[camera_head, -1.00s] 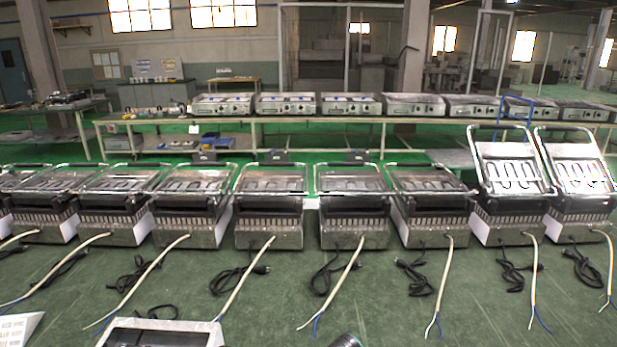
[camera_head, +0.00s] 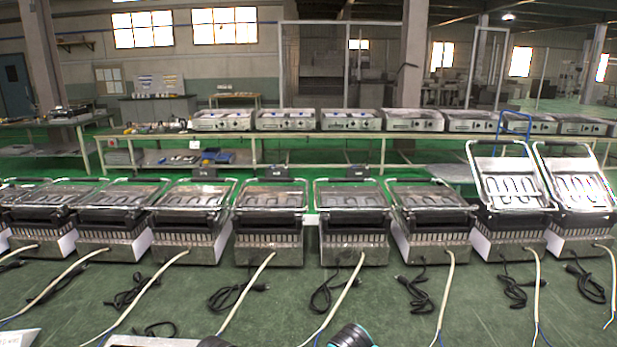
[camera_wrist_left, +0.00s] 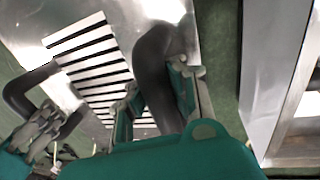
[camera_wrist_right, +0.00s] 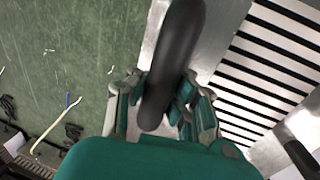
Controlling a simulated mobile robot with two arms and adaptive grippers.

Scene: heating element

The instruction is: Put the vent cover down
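The vent cover is a bright metal plate with dark slots, seen in the left wrist view (camera_wrist_left: 85,55) and the right wrist view (camera_wrist_right: 265,75). It has two black curved handles. My left gripper (camera_wrist_left: 158,100) has its fingers closed around one handle (camera_wrist_left: 155,70). My right gripper (camera_wrist_right: 155,105) has its fingers closed around the other handle (camera_wrist_right: 175,55). The right gripper also shows at the left of the left wrist view (camera_wrist_left: 35,130).
A metal frame (camera_wrist_left: 265,70) with an opening stands beside the cover in the left wrist view. Ahead, a row of grill units (camera_head: 270,225) with trailing cables (camera_head: 250,290) crosses the head view. A white labelled panel (camera_head: 15,338) is at lower left.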

